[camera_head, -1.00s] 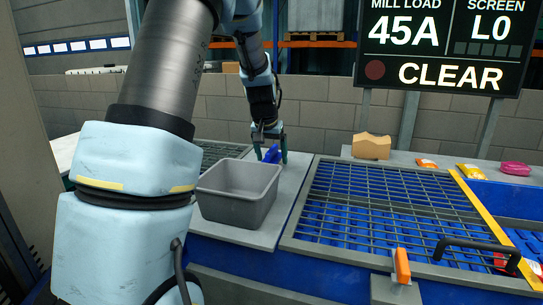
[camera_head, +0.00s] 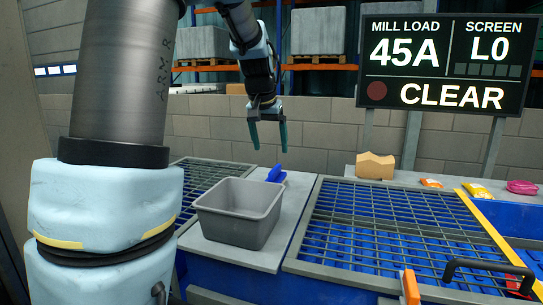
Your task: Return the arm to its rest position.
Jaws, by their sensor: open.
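My gripper (camera_head: 268,135) hangs from my arm above the grey counter, in front of the block wall. Its two green fingers point down and stand apart, with nothing between them. Below it a blue object (camera_head: 276,174) lies on the counter behind the grey bin; its exact shape is hard to tell. The gripper is clear of both the blue object and the bin. My large arm links fill the left side of the view.
An open grey bin (camera_head: 238,212) stands on the counter (camera_head: 283,213). A metal grate (camera_head: 390,225) lies to the right, with an orange-handled part (camera_head: 411,288) and a black handle (camera_head: 490,266). A tan block (camera_head: 375,166) and small packets (camera_head: 477,191) lie behind it. A screen (camera_head: 445,62) reads CLEAR.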

